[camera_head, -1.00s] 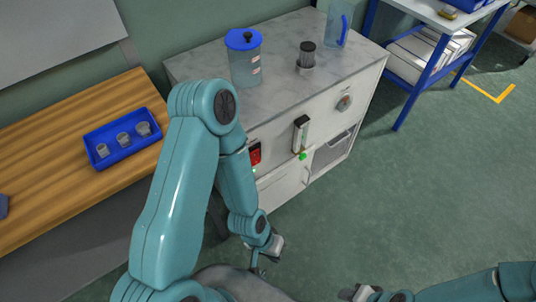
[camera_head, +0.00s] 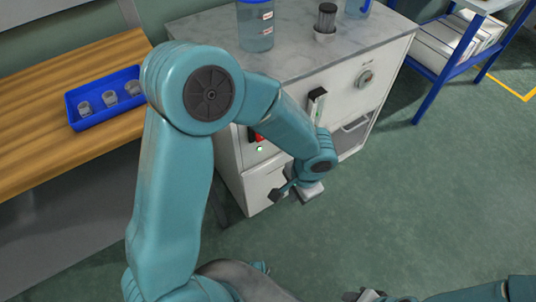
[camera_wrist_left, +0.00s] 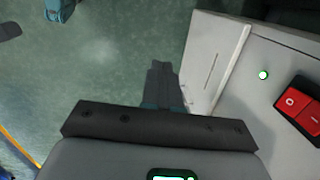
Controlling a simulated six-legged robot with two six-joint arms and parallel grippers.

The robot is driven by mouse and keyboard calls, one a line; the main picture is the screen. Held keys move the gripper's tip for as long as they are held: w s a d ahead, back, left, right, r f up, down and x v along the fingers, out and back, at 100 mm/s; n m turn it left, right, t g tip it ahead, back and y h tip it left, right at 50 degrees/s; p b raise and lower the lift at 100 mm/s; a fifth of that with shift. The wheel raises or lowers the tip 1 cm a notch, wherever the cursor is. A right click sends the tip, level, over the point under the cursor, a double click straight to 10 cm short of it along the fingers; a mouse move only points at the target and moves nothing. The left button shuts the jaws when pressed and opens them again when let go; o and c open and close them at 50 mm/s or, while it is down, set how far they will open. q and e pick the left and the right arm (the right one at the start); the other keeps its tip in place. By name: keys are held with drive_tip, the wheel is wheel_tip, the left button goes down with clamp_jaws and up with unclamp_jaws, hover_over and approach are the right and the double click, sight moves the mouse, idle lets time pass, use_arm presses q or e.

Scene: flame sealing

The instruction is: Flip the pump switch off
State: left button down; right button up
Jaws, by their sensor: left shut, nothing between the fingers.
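The pump switch is a red rocker marked O and I in a black frame, at the right edge of the left wrist view (camera_wrist_left: 300,103). In the head view the switch (camera_head: 257,137) is partly hidden by my left forearm. A small green light (camera_wrist_left: 263,75) glows beside it. My left gripper (camera_head: 276,194) is in front of the cabinet's lower part, below the switch and apart from it. Its fingers (camera_wrist_left: 162,74) are shut and empty. My right gripper (camera_head: 365,295) shows only partly at the bottom edge; its jaws are unclear.
The white cabinet (camera_head: 265,186) has a marble top carrying a blue-lidded canister (camera_head: 255,30) and a dark-capped filter (camera_head: 326,18). A flow meter (camera_head: 316,103) and a round knob (camera_head: 366,77) are on its front. A blue tray (camera_head: 84,121) sits on the wooden bench. Floor at right is clear.

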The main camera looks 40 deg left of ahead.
use_arm(q)
drive_tip(key=w+a+r+n+t+y+b, duration=0.1)
drive_tip(key=w+a+r+t+y+b, duration=0.2)
drive_tip(key=r, duration=0.7)
drive_tip(key=w+a+y+b, duration=0.1)
drive_tip(key=w+a+y, duration=0.1)
drive_tip(key=w+a, duration=0.1)
drive_tip(key=shift+r+y, duration=0.4)
use_arm(e)
wheel_tip(320, 180, down, 6)
drive_tip(key=shift+f, duration=0.2)
use_arm(q)
drive_tip(key=shift+a, duration=0.1)
drive_tip(key=b, duration=0.3)
approach(263, 138)
wheel_tip(263, 138, down, 4)
drive_tip(key=shift+w+a+f, duration=0.15)
drive_tip(key=shift+w+a, duration=0.05)
drive_tip(key=shift+a, duration=0.4)
drive_tip(key=shift+w+a+f, duration=0.15)
drive_tip(key=shift+w+a, duration=0.05)
drive_tip(key=shift+a, duration=0.4)
drive_tip(key=shift+w+a+f, duration=0.2)
drive_tip(key=shift+a, duration=0.35)
use_arm(e)
drive_tip(key=shift+f, duration=1.35)
